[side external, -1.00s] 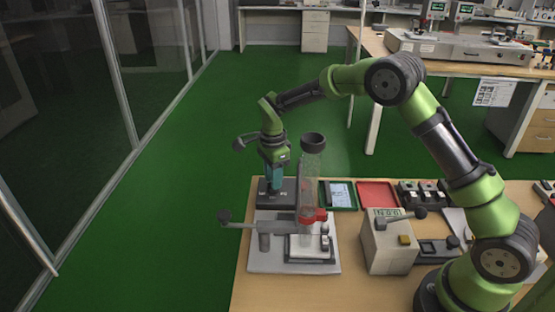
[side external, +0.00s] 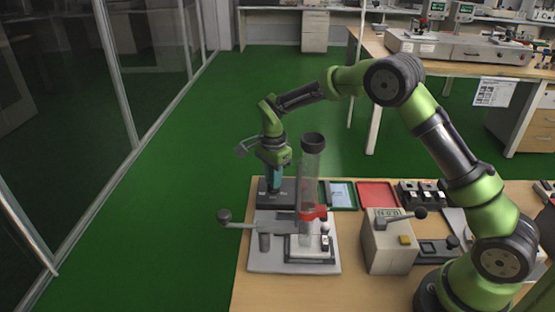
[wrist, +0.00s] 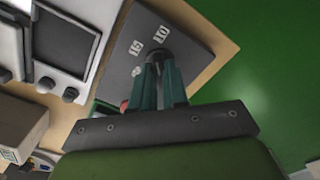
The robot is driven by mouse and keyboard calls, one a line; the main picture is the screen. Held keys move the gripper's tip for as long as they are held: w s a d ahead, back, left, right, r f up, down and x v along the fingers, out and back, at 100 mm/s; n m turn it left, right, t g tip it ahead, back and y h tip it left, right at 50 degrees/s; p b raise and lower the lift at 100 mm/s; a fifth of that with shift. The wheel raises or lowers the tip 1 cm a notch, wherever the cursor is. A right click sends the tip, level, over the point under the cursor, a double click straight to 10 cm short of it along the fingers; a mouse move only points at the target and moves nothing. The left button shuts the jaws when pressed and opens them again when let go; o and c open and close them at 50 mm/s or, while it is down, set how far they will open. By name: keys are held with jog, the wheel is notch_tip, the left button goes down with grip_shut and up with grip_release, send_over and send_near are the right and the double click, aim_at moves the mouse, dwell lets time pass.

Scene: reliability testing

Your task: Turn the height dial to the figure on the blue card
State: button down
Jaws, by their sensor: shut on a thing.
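My gripper (side external: 274,188) is over the dark box (side external: 290,187) at the back of the grey base plate. In the wrist view, my teal fingers (wrist: 157,66) are shut on a dark round dial (wrist: 153,50) on that box. Small pale printed labels (wrist: 162,34) sit around the dial; their figures are too blurred to read, and so is the dial's setting. A pale bluish card or screen (side external: 342,194) lies in a green-edged tray to the right; I cannot tell whether it is the blue card or read a figure on it.
A clear upright tube (side external: 313,170) with a dark top and red collar stands close right of my gripper. A ball-ended lever (side external: 224,216) sticks out left. A red tray (side external: 377,195) and a beige box with a lever (side external: 389,245) stand right.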

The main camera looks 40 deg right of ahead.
jog(key=n, duration=0.4)
jog(key=shift+n, duration=0.3)
jog(key=n, duration=0.4)
jog(key=shift+n, duration=0.4)
jog(key=c, duration=1.3)
grip_release()
jog(key=shift+r, duration=0.1)
jog(key=shift+r, duration=2.15)
